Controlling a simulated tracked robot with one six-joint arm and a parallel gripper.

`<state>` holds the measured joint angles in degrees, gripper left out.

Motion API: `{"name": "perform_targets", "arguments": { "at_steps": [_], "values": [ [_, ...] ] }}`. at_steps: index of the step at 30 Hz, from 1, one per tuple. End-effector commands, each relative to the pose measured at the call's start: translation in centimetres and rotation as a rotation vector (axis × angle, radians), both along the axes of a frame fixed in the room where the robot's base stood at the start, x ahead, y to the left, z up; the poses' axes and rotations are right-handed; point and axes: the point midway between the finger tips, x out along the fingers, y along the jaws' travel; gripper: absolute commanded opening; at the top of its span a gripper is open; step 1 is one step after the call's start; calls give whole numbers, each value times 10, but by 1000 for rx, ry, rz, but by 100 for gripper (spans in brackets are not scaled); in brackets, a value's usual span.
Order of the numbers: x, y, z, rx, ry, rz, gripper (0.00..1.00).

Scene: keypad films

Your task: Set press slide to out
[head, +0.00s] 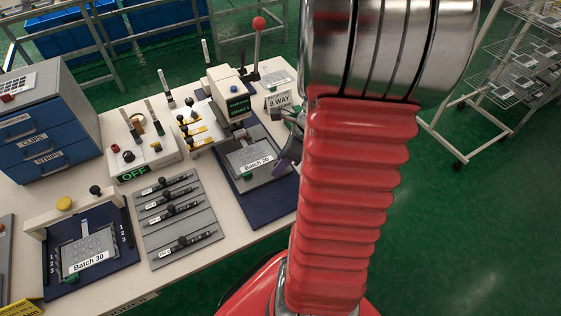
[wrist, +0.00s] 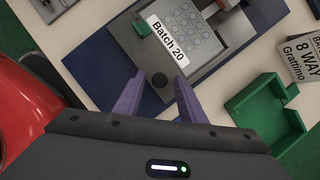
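The press (head: 226,92) has a white head and a red-ball lever. In front of it a grey slide plate (head: 247,150) labelled "Batch 20" lies on a dark blue base (head: 255,202). In the wrist view the plate (wrist: 205,55) carries a grid of round keys and a green knob (wrist: 143,28). My gripper (wrist: 163,77) is open above the base's near side, its two purple fingers apart. In the head view my arm hides most of the gripper.
A green open tray (wrist: 265,112) and an "8 WAY" sign (wrist: 305,55) stand right of my gripper. Left of the press are a grey panel of sliders (head: 180,240), an "OFF" box (head: 145,160), a "Batch 30" fixture (head: 90,245) and blue drawers (head: 50,130).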

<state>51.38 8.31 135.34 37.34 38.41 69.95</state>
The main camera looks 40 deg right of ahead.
Motion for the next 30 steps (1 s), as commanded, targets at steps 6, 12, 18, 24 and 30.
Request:
{"name": "perform_targets", "arguments": {
  "at_steps": [6, 12, 18, 24, 30],
  "values": [
    [0, 0, 0, 0, 0, -1, 21],
    [0, -1, 0, 0, 0, -1, 7],
    [0, -1, 0, 0, 0, -1, 0],
    [0, -1, 0, -1, -1, -2, 0],
    [2, -1, 0, -2, 0, -2, 0]
  ]
}}
